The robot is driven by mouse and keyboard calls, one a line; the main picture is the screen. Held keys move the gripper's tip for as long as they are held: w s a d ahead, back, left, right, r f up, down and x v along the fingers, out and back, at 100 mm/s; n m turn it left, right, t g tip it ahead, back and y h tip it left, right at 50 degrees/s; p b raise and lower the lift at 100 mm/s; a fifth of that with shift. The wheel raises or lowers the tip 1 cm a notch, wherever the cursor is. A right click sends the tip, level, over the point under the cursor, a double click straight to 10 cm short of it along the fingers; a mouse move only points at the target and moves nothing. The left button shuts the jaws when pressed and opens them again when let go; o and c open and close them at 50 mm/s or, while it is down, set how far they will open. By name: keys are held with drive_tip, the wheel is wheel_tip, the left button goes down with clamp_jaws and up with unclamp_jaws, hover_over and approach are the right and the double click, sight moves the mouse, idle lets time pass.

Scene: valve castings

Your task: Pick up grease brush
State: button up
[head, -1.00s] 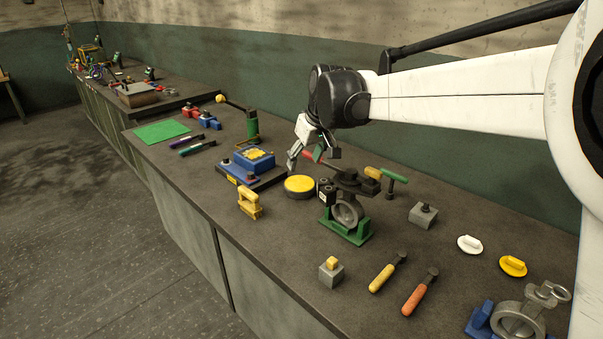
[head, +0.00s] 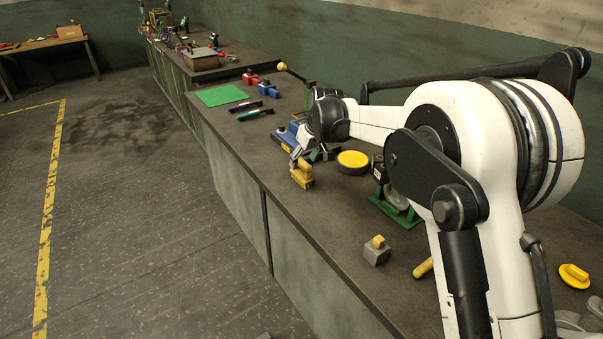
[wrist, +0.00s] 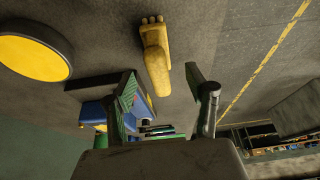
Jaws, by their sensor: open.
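My gripper (head: 308,155) is open and empty above the front of the bench, just over a yellow handled piece (head: 301,177). In the wrist view the yellow piece (wrist: 155,58) lies ahead of and between the open fingers (wrist: 162,80), apart from them. Slim tools with a purple handle (head: 245,106) and a dark green handle (head: 255,115) lie by the green mat. A yellow-handled tool (head: 423,268) is partly hidden by my arm. I cannot tell for certain which of these is the grease brush.
A round yellow-topped tin (head: 352,161) and a green-based valve fixture (head: 398,210) stand right of the gripper. A blue fixture (head: 284,139) is close behind it. A grey block (head: 376,252) with a yellow knob sits nearer. The green mat (head: 222,95) is bare.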

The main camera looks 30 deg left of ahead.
sight(300, 172)
drive_tip(key=shift+x, duration=3.7)
drive_tip(key=shift+w+r, duration=0.1)
drive_tip(key=shift+w, duration=0.05)
clamp_jaws()
drive_tip(key=shift+r, duration=0.5)
drive_tip(key=r, duration=0.2)
drive_tip(key=s+r, duration=0.1)
drive_tip(key=shift+s+a+r, duration=0.1)
drive_tip(key=shift+a+r, duration=0.2)
drive_tip(key=shift+r, duration=0.1)
drive_tip(key=s+a+r, duration=0.3)
drive_tip(key=s+r, duration=0.3)
drive_tip(key=s, duration=0.4)
